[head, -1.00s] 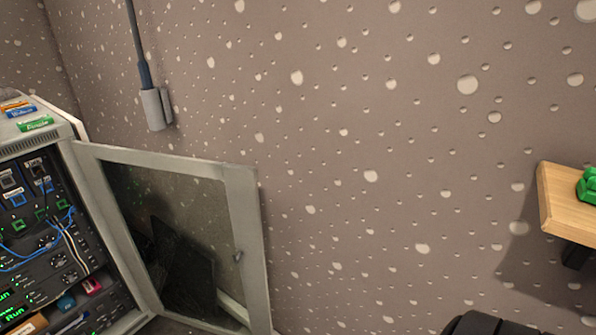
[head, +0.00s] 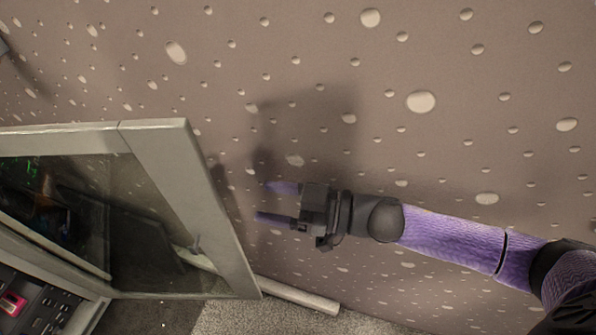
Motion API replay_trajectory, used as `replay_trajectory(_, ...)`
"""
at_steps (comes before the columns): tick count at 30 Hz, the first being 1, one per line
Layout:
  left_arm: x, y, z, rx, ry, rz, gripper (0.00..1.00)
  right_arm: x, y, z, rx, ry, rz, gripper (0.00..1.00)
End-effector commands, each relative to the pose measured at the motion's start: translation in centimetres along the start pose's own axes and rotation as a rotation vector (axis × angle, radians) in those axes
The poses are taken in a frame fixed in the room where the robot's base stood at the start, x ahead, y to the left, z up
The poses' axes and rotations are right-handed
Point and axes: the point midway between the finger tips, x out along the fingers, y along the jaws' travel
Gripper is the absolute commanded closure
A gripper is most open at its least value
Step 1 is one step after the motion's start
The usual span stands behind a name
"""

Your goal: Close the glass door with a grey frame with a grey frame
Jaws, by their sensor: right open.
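The glass door with a grey frame (head: 183,178) stands open at the left, swung out from the cabinet (head: 50,268). A small handle (head: 196,245) sits on the frame near its free edge. My right gripper (head: 262,202) is open and empty, its two purple fingers pointing left toward the door's free edge. A gap shows in the picture between the fingertips and the frame. My left gripper is not in view.
The speckled wall (head: 420,60) runs behind the door and my right arm. A pale pipe or rail (head: 300,296) lies low along the wall. A pink item (head: 12,303) sits in the cabinet at the lower left. Grey carpet (head: 235,318) shows at the bottom.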

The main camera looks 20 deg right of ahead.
Motion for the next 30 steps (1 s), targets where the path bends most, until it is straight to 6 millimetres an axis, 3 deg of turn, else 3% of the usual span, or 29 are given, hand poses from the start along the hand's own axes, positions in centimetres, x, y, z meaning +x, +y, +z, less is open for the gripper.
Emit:
replay_trajectory(7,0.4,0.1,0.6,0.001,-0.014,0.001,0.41,1.4,-0.6,-0.4,0.003,0.014,-0.029,0.35)
replay_trajectory(16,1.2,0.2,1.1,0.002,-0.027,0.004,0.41,6.4,-0.7,-0.5,0.001,0.013,-0.028,0.35)
replay_trajectory(21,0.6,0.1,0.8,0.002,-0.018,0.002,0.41,8.8,-0.7,-0.7,0.001,0.013,-0.026,0.35)
replay_trajectory(30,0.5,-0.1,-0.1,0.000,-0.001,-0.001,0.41,10.1,-0.7,-0.5,0.002,0.010,-0.024,0.35)
